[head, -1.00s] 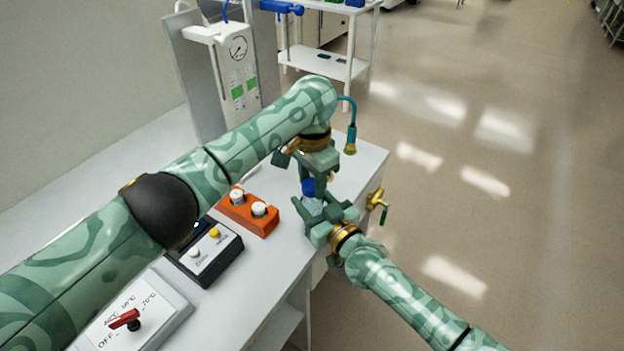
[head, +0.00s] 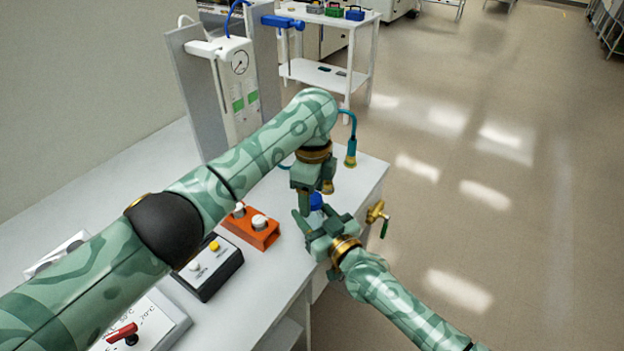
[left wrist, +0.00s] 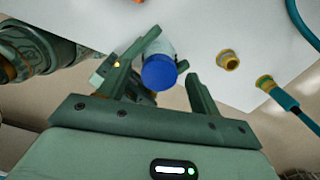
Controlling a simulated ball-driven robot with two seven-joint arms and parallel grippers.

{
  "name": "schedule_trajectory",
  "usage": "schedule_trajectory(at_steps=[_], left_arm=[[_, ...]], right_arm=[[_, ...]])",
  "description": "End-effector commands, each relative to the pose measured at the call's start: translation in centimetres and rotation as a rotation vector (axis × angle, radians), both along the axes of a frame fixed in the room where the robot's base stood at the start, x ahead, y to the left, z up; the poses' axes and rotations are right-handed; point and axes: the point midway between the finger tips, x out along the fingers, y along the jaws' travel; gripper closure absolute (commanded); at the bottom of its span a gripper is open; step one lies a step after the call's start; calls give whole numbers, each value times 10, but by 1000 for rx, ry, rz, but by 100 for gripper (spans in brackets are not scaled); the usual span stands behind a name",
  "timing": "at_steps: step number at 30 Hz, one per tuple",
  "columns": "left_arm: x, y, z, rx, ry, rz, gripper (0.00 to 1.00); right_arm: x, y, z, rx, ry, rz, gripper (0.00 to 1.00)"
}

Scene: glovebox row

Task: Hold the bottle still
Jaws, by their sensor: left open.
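The bottle shows as a blue cap (head: 316,200) at the bench's right end in the head view; the grippers hide most of its body. In the left wrist view the blue cap (left wrist: 159,73) and part of a pale clear body lie between my left fingers, with gaps visible at the cap. My left gripper (head: 305,201) is open, just above and beside the cap. My right gripper (head: 322,226) is low around the bottle, with its fingers on either side. I cannot tell whether they press on it.
An orange block with two white knobs (head: 252,228) and a black-sided control box (head: 210,268) stand left on the bench. A brass valve (head: 376,212) sticks out at the right edge. A teal hose with a brass end (head: 351,150) hangs behind. The floor at right is clear.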

Motion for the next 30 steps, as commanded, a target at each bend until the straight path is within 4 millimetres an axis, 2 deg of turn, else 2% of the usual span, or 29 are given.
schedule_trajectory(at_steps=[5,12,16,21,30], left_arm=[[1,-1,28,-3,-5,-1,37],[1,0,79,-1,-4,0,37],[1,0,100,-1,-4,1,37],[1,0,114,0,-2,1,37],[1,0,116,0,-2,1,37]], right_arm=[[0,0,0,0,0,0,100],[0,0,0,0,0,0,100],[0,0,0,0,0,0,100],[0,0,0,0,0,0,100],[0,0,0,0,0,-1,100]])
